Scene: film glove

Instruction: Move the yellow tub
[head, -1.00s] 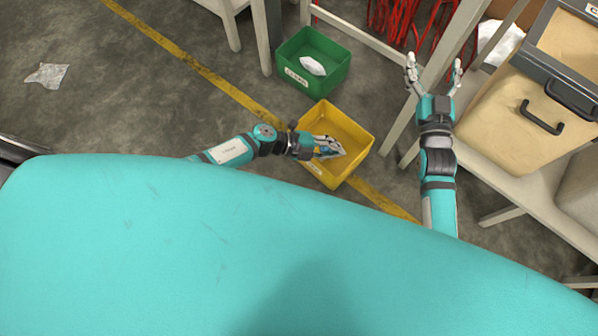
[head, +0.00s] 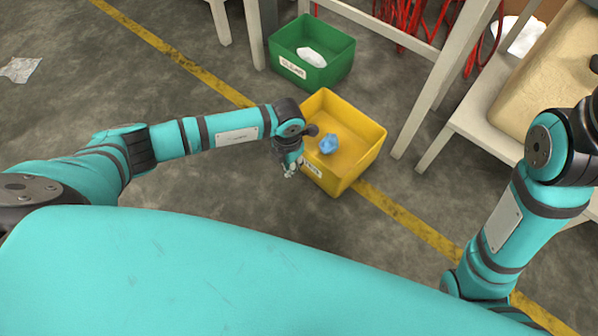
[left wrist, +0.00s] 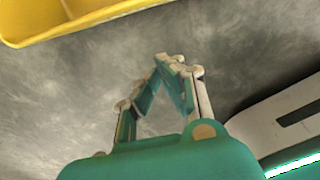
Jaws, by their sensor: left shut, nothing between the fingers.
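The yellow tub (head: 368,150) stands on the floor in the middle of the head view, on the yellow floor line. A crumpled blue piece (head: 329,144) lies inside it. My left gripper (head: 290,172) is shut and empty, pointing down just outside the tub's near left wall. In the left wrist view the fingertips (left wrist: 170,62) meet over bare floor, and the tub's edge (left wrist: 75,26) crosses the top left. I cannot tell whether the gripper touches the tub. My right arm shows at the right of the head view, but its gripper is out of view.
A green tub (head: 335,68) with a white crumpled piece (head: 312,57) stands just behind the yellow tub. A pale table leg (head: 438,95) rises close to the yellow tub's right. A crumpled sheet (head: 20,70) lies far left. The floor left of the tub is open.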

